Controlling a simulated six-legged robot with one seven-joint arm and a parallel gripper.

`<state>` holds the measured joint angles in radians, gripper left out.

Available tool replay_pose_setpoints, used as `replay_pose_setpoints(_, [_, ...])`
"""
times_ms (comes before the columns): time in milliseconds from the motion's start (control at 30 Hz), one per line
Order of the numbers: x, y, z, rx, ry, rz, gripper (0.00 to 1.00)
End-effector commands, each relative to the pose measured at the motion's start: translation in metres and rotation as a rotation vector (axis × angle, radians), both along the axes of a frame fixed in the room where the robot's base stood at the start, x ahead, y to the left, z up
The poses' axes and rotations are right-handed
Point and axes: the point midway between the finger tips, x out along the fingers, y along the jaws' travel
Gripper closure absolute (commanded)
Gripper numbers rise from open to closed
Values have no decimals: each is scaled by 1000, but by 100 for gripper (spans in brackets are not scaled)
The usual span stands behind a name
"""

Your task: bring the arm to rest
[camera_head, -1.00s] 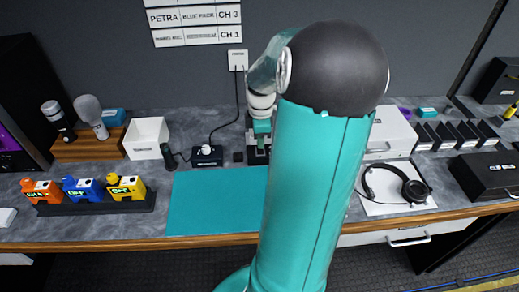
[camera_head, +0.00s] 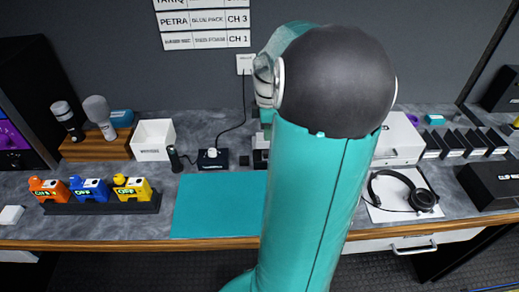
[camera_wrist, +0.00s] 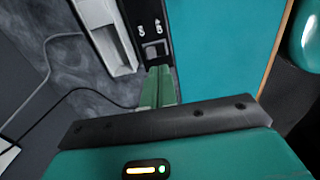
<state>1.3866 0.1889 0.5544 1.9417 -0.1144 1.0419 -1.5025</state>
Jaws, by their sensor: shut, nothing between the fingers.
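My arm, teal with a black rounded joint, fills the middle of the head view and hides my gripper there. In the wrist view my gripper (camera_wrist: 158,88) shows as two green fingers closed together with nothing between them. The fingertips appear over or near a black device (camera_wrist: 150,35) marked with small figures, beside the teal mat (camera_wrist: 222,40). I cannot tell whether they touch it. The mat also shows in the head view (camera_head: 215,208), flat on the grey bench, partly behind my arm.
Orange (camera_head: 48,190), blue (camera_head: 90,191) and yellow (camera_head: 132,190) packs stand in a black rack at left. Behind are microphones (camera_head: 100,115) and a white bin (camera_head: 153,140). Headphones (camera_head: 420,198) lie at right. A cable (camera_wrist: 45,85) crosses the bench in the wrist view.

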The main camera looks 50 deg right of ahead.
Motion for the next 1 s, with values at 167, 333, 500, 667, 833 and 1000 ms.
replay_pose_setpoints(167, [0, 0, 0, 0, 0, 0, 100])
replay_pose_setpoints(333, [1, 1, 1, -3, 0, 0, 100])
replay_pose_setpoints(500, [14, 28, 11, -40, 3, -30, 100])
replay_pose_setpoints(667, [32, 83, 32, -109, -17, -115, 100])
replay_pose_setpoints(833, [41, 145, 54, -164, -85, -224, 100])
replay_pose_setpoints(1000, [38, 202, 73, -178, -183, -335, 100])
